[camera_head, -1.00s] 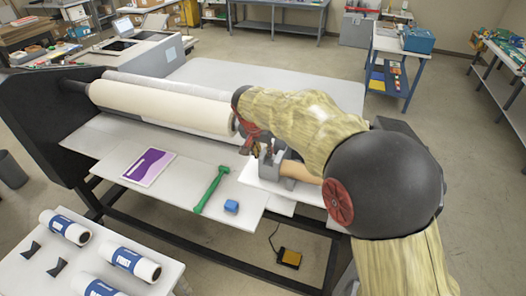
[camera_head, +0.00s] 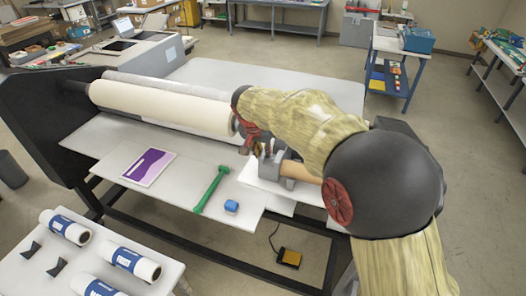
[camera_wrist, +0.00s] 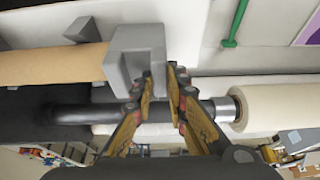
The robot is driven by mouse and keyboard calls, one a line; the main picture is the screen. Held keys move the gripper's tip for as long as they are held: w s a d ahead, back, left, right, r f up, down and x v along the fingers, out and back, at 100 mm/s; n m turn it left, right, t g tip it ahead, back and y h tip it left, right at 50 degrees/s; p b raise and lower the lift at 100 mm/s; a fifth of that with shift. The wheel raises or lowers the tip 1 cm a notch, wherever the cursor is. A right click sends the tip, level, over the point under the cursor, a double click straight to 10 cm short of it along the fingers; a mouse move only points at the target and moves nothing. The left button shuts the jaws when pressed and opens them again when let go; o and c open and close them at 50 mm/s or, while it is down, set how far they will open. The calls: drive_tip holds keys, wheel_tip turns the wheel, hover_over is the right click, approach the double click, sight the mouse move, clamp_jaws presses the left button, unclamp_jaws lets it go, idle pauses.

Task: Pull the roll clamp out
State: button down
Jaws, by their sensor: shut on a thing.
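My gripper (camera_wrist: 167,72) is shut at the right end of the long cream roll (camera_head: 165,108); its fingers (camera_head: 256,147) partly show in the head view. In the wrist view the fingers lie across the dark shaft (camera_wrist: 75,113), left of a silver collar (camera_wrist: 224,108) at the end of the cream roll (camera_wrist: 275,106). The roll clamp is mostly hidden between and behind the fingers, so its outline cannot be made out. The shaft seems to pass behind the fingers.
A grey block (camera_wrist: 138,50) stands close to the fingers, beside a brown tube (camera_wrist: 45,64). A green tool (camera_head: 210,190), a blue block (camera_head: 231,206) and a purple-and-white sheet (camera_head: 149,167) lie on the front shelf. White-and-blue rolls (camera_head: 130,262) lie on the near table.

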drive_tip(key=a, duration=0.1)
drive_tip(key=w+a, duration=0.1)
drive_tip(key=a, duration=0.2)
drive_tip(key=shift+w+a+r+b, duration=0.15)
drive_tip(key=shift+w+a+b, duration=0.15)
drive_tip(key=shift+w+b, duration=0.1)
drive_tip(key=shift+a, duration=0.1)
drive_tip(key=c, duration=1.8)
unclamp_jaws()
drive_tip(key=shift+a, duration=0.1)
drive_tip(key=shift+o, duration=0.2)
drive_tip(key=v, duration=1.1)
drive_tip(key=shift+s+r, duration=0.25)
drive_tip(key=shift+r, duration=0.1)
